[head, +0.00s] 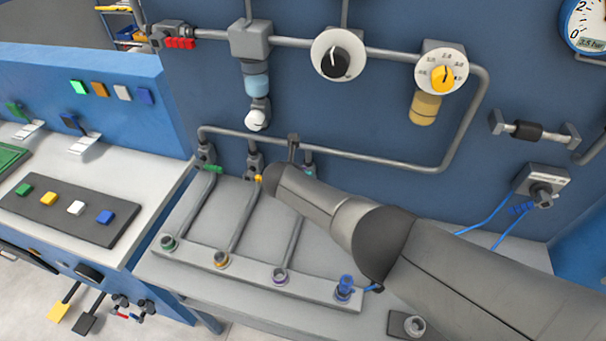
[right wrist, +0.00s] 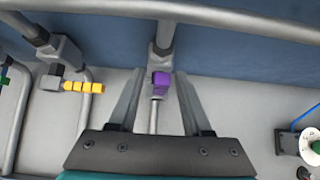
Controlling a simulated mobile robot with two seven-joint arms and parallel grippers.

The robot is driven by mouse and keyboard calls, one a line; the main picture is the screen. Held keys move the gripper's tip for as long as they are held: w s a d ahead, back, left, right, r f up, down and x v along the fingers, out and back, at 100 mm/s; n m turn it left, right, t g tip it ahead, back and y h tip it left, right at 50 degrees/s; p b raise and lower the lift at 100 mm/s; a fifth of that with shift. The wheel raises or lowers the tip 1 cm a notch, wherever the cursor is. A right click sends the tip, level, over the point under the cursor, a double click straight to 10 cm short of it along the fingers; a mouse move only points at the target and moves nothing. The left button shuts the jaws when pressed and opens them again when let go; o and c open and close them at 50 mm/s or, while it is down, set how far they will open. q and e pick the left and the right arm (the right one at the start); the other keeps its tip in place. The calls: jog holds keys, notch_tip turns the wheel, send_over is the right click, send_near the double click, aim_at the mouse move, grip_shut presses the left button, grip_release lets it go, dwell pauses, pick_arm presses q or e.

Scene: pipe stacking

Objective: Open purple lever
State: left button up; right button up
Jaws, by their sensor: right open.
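The purple lever (right wrist: 161,80) shows in the right wrist view, on a grey valve under the horizontal pipe, above a thin grey vertical pipe. My right gripper (right wrist: 160,88) is open, with one finger on each side of the purple lever. Gaps show between the lever and both fingers. A purple-ringed socket (head: 280,275) at the foot of the third pipe shows there. My left gripper is not in view.
A yellow lever (right wrist: 84,87) is left of my gripper in the right wrist view. A green lever (head: 212,169) sits further left in the head view. The grey horizontal pipe (right wrist: 240,20) runs just beyond my fingertips. A white round dial (right wrist: 315,147) is at the right edge.

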jog(key=p+v, duration=0.8)
jog(key=v, duration=0.7)
jog(key=shift+r, duration=0.1)
dwell(0.6)
